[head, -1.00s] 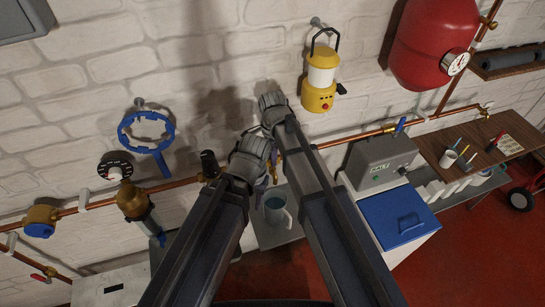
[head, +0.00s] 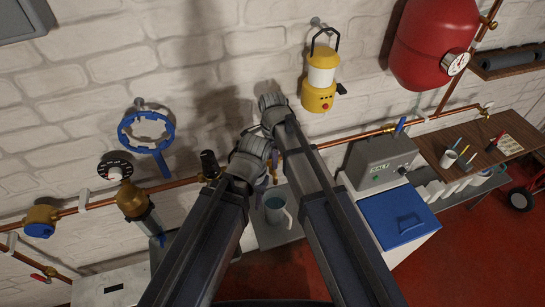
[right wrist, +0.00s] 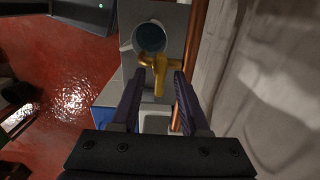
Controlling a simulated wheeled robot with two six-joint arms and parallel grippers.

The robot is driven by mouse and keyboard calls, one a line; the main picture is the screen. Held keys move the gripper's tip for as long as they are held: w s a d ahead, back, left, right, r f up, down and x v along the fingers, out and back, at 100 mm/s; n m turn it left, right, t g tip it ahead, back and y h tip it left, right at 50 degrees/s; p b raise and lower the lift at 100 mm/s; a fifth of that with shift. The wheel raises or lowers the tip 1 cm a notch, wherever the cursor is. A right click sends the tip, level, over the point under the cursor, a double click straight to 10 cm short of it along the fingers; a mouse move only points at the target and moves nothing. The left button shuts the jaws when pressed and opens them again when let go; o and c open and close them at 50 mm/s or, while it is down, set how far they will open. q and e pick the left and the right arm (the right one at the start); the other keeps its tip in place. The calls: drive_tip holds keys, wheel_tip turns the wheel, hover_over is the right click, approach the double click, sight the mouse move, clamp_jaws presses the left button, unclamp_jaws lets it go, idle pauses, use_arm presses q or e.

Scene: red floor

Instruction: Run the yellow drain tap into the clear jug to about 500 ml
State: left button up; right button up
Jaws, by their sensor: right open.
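The clear jug (head: 277,212) stands upright on a grey surface below the pipe, with bluish-green content inside. Its level cannot be read. The right wrist view also shows the jug (right wrist: 150,38) from above. The yellow tap (right wrist: 160,70) lies just beyond the fingertips of my right gripper (right wrist: 156,82). That gripper is open, its fingers apart on either side of the tap's lower part; contact cannot be told. In the head view my arms largely hide the tap. My left gripper (head: 259,196) is small and mostly hidden by its wrist, close to the jug's left side.
A copper pipe (head: 350,140) runs along the white brick wall. A yellow lantern (head: 319,95) hangs above. A grey box (head: 380,160) and a blue-lidded white chest (head: 400,218) stand right of the jug. A blue ring wrench (head: 146,131) hangs at left.

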wheel_tip(320, 180, up, 8)
drive_tip(key=p, duration=0.8)
drive_tip(key=shift+f, duration=0.1)
idle(0.3)
drive_tip(key=s+d+n+b, duration=0.1)
drive_tip(key=s+d+n, duration=0.4)
drive_tip(key=d+n, duration=0.25)
drive_tip(key=s+d+n, duration=0.6)
drive_tip(key=d+n, duration=0.1)
drive_tip(key=d, duration=0.2)
drive_tip(key=s+a+f+n+h+b, duration=0.1)
drive_tip(key=s+a+f+n+b, duration=0.3)
drive_tip(key=a+f+b, duration=0.7)
wheel_tip(320, 180, down, 4)
drive_tip(key=s+b, duration=0.1)
drive_tip(key=b, duration=0.2)
drive_tip(key=shift+r, duration=0.2)
